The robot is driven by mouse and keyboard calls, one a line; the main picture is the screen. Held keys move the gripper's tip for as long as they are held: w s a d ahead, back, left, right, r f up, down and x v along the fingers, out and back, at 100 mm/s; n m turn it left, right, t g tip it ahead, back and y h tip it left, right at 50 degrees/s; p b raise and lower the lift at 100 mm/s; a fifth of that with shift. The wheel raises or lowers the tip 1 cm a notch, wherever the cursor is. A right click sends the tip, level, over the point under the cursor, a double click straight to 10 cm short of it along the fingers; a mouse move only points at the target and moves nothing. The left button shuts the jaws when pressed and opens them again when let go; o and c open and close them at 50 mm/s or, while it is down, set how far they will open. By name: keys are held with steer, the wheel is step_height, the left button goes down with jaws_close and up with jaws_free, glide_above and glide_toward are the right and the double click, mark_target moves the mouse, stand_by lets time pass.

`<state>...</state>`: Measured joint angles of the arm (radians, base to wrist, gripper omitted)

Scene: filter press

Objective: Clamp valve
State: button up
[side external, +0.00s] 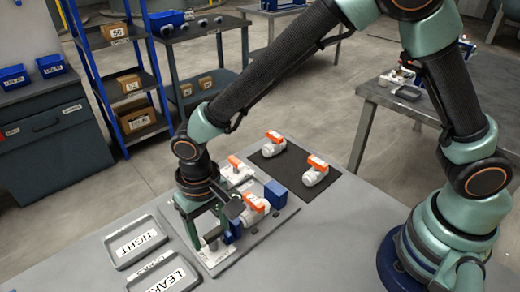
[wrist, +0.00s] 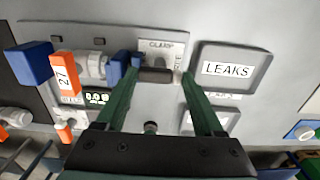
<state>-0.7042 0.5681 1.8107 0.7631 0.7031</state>
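A white valve with an orange handle marked 27 (wrist: 65,75) lies in the test fixture, between a blue block (wrist: 30,62) and a smaller blue jaw (wrist: 118,70). It also shows in the side view (side external: 252,207), beside my gripper. A dark bar-shaped clamp handle (wrist: 156,75) sits by the CLAMP label, right of the blue jaw. My gripper (wrist: 161,72) points down at the fixture plate (side external: 222,262), its green fingers spread on either side of the clamp handle. A gap shows at the right finger.
Two more orange-handled valves (side external: 272,144) (side external: 315,171) lie on a black mat (side external: 300,152). Another orange handle (side external: 236,163) stands on a white base behind the clamped area. TIGHT (side external: 135,241) and LEAKS (wrist: 235,68) trays lie beside the fixture.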

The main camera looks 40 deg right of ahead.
steer(key=shift+n, duration=0.3)
steer(key=n, duration=0.3)
steer(key=shift+n, duration=0.3)
steer(key=n, duration=0.4)
steer(key=shift+r+n, duration=0.1)
steer(key=shift+n, duration=0.2)
steer(key=n, duration=0.4)
steer(key=shift+n, duration=2.5)
steer(key=o, duration=1.1)
